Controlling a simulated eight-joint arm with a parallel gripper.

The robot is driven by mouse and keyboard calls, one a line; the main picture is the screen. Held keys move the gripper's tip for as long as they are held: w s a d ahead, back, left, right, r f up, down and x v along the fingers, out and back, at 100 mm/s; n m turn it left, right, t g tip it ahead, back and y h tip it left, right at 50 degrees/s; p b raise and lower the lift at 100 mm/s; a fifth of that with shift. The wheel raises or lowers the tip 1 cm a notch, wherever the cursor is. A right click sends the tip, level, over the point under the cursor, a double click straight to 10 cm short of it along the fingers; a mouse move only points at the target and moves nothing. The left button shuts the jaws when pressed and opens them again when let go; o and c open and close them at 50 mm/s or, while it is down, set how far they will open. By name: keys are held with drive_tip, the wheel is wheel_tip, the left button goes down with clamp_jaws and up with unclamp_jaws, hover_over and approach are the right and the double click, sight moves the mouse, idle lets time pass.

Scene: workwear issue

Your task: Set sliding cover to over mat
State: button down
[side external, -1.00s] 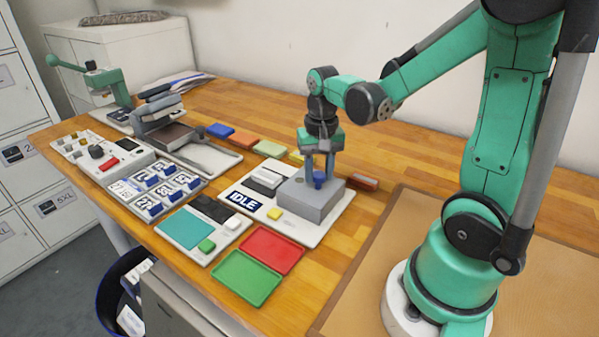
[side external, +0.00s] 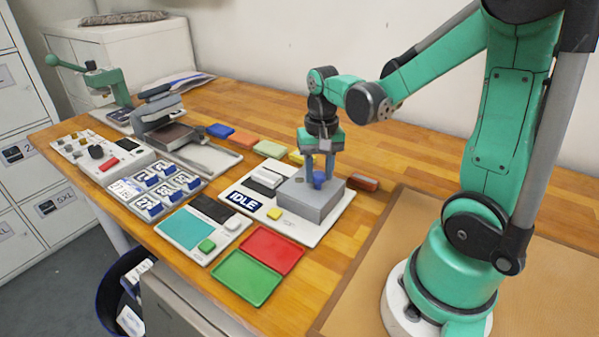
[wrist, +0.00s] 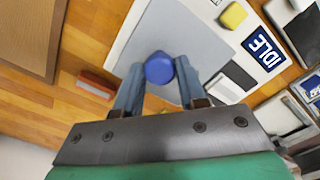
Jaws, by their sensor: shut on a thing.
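A grey block-like cover (side external: 312,204) with a blue knob (side external: 319,180) on top sits at the right end of a white board marked IDLE (side external: 243,200). In the wrist view the cover's grey top (wrist: 185,40) surrounds the round blue knob (wrist: 159,68). My gripper (side external: 319,176) points straight down and is shut on the blue knob, one finger on each side. The gripper's fingers (wrist: 159,84) also show in the wrist view. Any mat under the cover is hidden. A teal flat pad (side external: 184,228) lies on a separate panel to the left.
The white board also bears a yellow button (side external: 274,213) and a white and dark grey switch (side external: 264,180). Red (side external: 272,250) and green (side external: 246,278) trays lie in front. A red-brown block (side external: 364,183) lies close right of the cover. Colored pads line the back.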

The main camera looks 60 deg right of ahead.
drive_tip(key=w, duration=1.2)
drive_tip(key=c, duration=0.5)
unclamp_jaws()
drive_tip(key=shift+r, duration=0.1)
wheel_tip(320, 180, up, 5)
drive_tip(key=shift+r, duration=0.2)
drive_tip(key=shift+a, duration=0.1)
